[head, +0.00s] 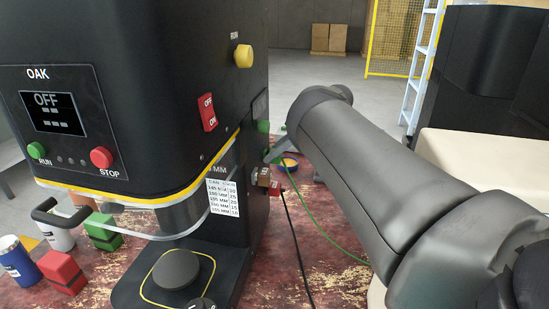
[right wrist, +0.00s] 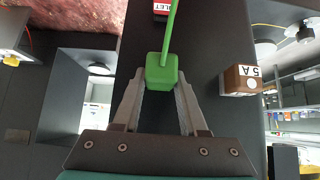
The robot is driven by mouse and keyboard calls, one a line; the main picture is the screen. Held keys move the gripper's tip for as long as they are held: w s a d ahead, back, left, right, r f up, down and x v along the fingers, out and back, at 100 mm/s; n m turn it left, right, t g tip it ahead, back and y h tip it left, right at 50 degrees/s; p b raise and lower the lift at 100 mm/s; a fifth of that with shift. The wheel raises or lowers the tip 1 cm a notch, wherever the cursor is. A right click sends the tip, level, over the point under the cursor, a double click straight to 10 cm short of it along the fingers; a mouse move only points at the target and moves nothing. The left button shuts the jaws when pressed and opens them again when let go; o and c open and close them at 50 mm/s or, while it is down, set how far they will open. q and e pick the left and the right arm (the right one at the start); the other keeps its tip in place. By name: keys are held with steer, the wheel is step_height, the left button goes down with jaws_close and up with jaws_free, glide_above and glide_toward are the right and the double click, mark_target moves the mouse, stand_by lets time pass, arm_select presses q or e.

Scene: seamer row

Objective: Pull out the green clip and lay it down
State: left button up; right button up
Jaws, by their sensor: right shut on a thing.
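The green clip (right wrist: 161,72) is a small green block with a green cord running from it, seen between the fingertips of my right gripper (right wrist: 160,85) in the right wrist view. The gripper is shut on it, in front of the dark side of the OAK machine. I cannot tell whether the clip still sits in the machine. In the head view my right gripper (head: 274,154) is at the machine's right side, partly hidden by my forearm. The green cord (head: 318,222) runs down to the table there. My left gripper is not in view.
The OAK machine (head: 130,40) fills the left. A brown block (head: 264,177) and red block (head: 275,191) with a black cable stick out low on its side. A blue-yellow round thing (head: 289,167) lies behind. The worn red tabletop (head: 330,270) has free room right of the machine.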

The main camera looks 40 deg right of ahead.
steer(key=shift+s+d, duration=0.1)
jaws_close()
steer(key=shift+s+d, duration=0.1)
steer(key=shift+d, duration=0.05)
steer(key=shift+s+d+p, duration=0.2)
steer(key=shift+s+d, duration=0.65)
steer(key=shift+s, duration=0.25)
steer(key=shift+s+d+p, duration=0.15)
steer(key=shift+s+d, duration=0.65)
steer(key=shift+s, duration=0.25)
